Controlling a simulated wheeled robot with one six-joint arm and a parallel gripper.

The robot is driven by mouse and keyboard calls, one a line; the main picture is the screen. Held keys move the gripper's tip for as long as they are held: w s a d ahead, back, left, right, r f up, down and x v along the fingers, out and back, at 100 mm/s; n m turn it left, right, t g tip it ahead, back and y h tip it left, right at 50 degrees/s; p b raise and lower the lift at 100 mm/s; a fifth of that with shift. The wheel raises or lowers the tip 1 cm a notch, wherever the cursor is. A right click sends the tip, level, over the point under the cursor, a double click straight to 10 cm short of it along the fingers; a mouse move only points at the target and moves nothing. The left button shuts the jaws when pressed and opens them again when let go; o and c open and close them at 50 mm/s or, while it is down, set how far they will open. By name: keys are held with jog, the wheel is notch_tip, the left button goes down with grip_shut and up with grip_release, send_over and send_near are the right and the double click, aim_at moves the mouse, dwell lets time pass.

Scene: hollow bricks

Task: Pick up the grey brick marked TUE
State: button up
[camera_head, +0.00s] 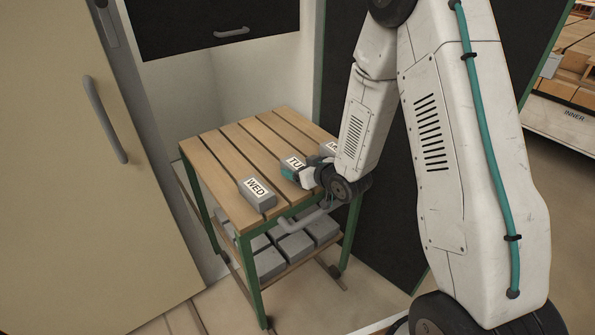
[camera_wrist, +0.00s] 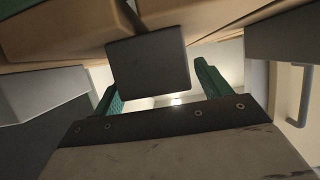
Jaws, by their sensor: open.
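The grey brick marked TUE (camera_head: 293,162) lies on the slatted table top, its label partly covered by my gripper. My gripper (camera_head: 291,174) is at the near side of this brick. In the wrist view, a dark grey brick (camera_wrist: 148,65), apparently the same one, sits between the two green fingers of my gripper (camera_wrist: 157,80). The fingers are apart, with a gap visible beside the right finger. Whether the left finger touches the brick cannot be told. No label shows in the wrist view.
A grey brick marked WED (camera_head: 257,192) lies to the left on the table (camera_head: 212,165). Another labelled brick (camera_head: 328,149) lies to the right, partly hidden by my arm. Several grey bricks (camera_head: 294,246) rest on the lower shelf. A beige door (camera_head: 70,170) stands at left.

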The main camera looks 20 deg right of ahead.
jog(key=shift+x, duration=0.8)
jog(key=c, duration=1.3)
jog(key=shift+c, duration=0.6)
jog(key=shift+r, duration=0.2)
